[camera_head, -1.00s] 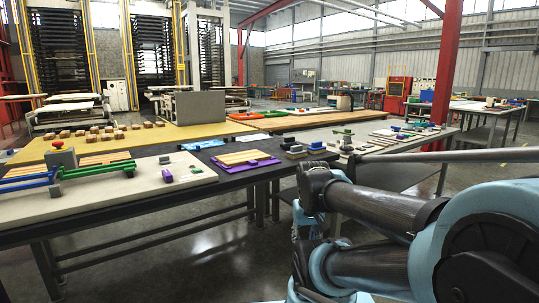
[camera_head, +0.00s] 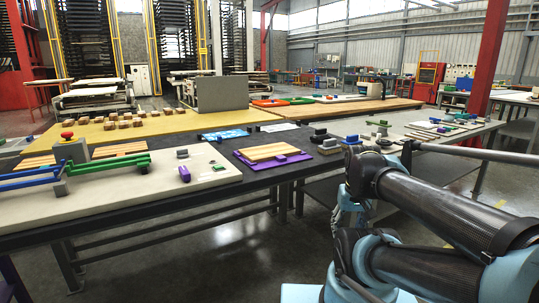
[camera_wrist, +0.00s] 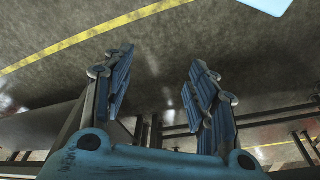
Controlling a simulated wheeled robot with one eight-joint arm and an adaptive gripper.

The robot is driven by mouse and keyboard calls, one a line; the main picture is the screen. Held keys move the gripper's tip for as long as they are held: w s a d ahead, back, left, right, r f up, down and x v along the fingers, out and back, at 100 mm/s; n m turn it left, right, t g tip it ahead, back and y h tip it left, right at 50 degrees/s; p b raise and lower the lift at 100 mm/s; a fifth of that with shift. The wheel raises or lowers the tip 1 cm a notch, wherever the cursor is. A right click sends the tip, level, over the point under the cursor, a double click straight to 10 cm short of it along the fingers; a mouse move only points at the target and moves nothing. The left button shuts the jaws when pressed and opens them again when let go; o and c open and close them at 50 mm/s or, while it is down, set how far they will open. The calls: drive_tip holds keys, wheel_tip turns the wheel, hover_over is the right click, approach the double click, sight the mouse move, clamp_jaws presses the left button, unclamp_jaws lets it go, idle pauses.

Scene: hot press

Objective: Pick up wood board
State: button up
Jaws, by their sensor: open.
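A light wood board (camera_head: 268,151) lies on a purple tray (camera_head: 242,159) on the dark table. More striped wood boards (camera_head: 118,149) lie at the left, partly hidden behind a green bar and a button box. My gripper (camera_wrist: 160,70) shows only in the wrist view. Its two blue fingers are spread apart with nothing between them, over bare floor. No wood board shows in the wrist view, and my gripper is apart from the boards.
A pale panel (camera_head: 120,190) with green and blue bars covers the left of the table. Small grey blocks (camera_head: 318,136) stand right of the purple tray. A yellow table (camera_head: 180,130) with several wood blocks is behind. Open floor (camera_head: 220,250) lies in front.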

drive_tip(key=w+a+r+n, duration=0.1)
drive_tip(key=w+a+r, duration=0.1)
drive_tip(key=w+r, duration=0.7)
wheel_tip(320, 180, up, 19)
drive_tip(key=n+g, duration=0.2)
drive_tip(key=n, duration=0.3)
hover_over(282, 157)
drive_tip(key=f, duration=1)
drive_tip(key=shift+d+f, duration=0.2)
drive_tip(key=shift+f, duration=0.2)
drive_tip(key=shift+s+a+f, duration=0.1)
drive_tip(key=shift+f, duration=1.25)
drive_tip(key=shift+s+a+f, duration=0.1)
drive_tip(key=shift+f, duration=1.25)
drive_tip(key=shift+c, duration=0.3)
clamp_jaws()
